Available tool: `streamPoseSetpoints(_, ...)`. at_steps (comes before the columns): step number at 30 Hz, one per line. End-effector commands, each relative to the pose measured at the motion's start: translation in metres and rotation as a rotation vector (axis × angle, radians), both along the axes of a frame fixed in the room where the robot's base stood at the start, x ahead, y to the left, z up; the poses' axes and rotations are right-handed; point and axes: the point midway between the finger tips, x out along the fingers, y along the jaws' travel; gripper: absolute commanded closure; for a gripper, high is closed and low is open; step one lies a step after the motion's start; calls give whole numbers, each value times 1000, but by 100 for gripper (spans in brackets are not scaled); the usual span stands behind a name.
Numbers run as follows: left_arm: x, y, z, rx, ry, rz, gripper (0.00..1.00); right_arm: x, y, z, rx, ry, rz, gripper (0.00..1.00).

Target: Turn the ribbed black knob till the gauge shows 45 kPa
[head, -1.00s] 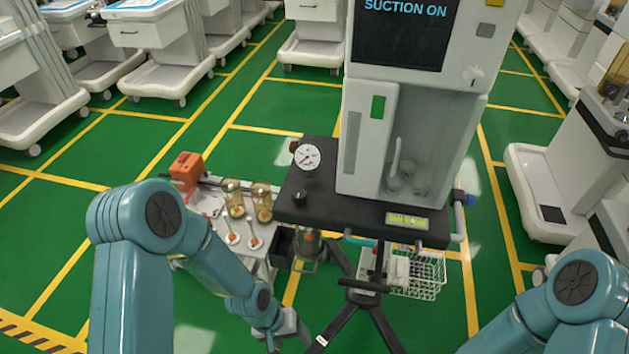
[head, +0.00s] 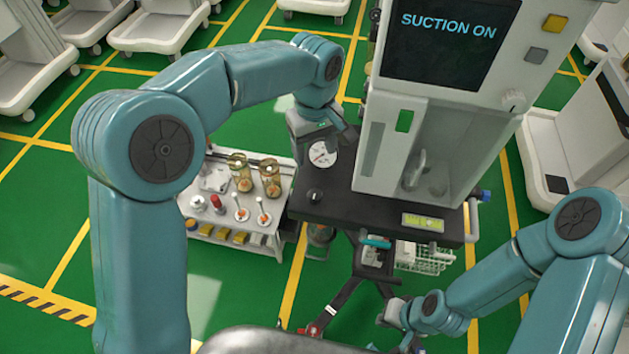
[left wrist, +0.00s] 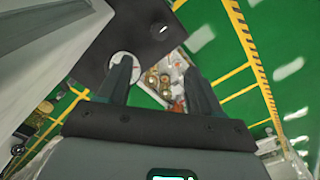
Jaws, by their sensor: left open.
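The black knob (head: 314,196) stands on the front left of the dark cart top (head: 350,208). Its ribs are too small to make out. The round white gauge (head: 322,154) with a reddish needle sits behind it; its reading is too small to tell. My left gripper (head: 338,137) is above and behind the gauge, apart from the knob. In the left wrist view its fingers (left wrist: 158,67) are spread and empty. One finger partly covers the gauge (left wrist: 120,62) there, and the knob (left wrist: 161,30) shows beyond. My right gripper (head: 392,314) is low in front of the cart; its jaws are unclear.
A white suction unit (head: 436,110) reading "SUCTION ON" stands on the cart top, right of the gauge. A low trolley (head: 232,232) with jars and small items is to the left. A wire basket (head: 425,258) hangs under the cart top's right side.

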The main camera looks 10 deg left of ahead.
Motion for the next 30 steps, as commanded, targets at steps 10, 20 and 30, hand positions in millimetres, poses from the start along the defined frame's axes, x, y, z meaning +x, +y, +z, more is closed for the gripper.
streamPoseSetpoints(10, -7, 2, -73, 2, 8, -2, 35, 0, 0, 11, 0, 0, 0, 100)
streamPoseSetpoints(20, -5, 3, -140, 0, 5, -2, 35, 0, 0, 24, 0, 0, 0, 100)
streamPoseSetpoints(30, -2, 3, -159, -1, 0, -2, 35, 0, 0, 26, 0, 0, 0, 100)
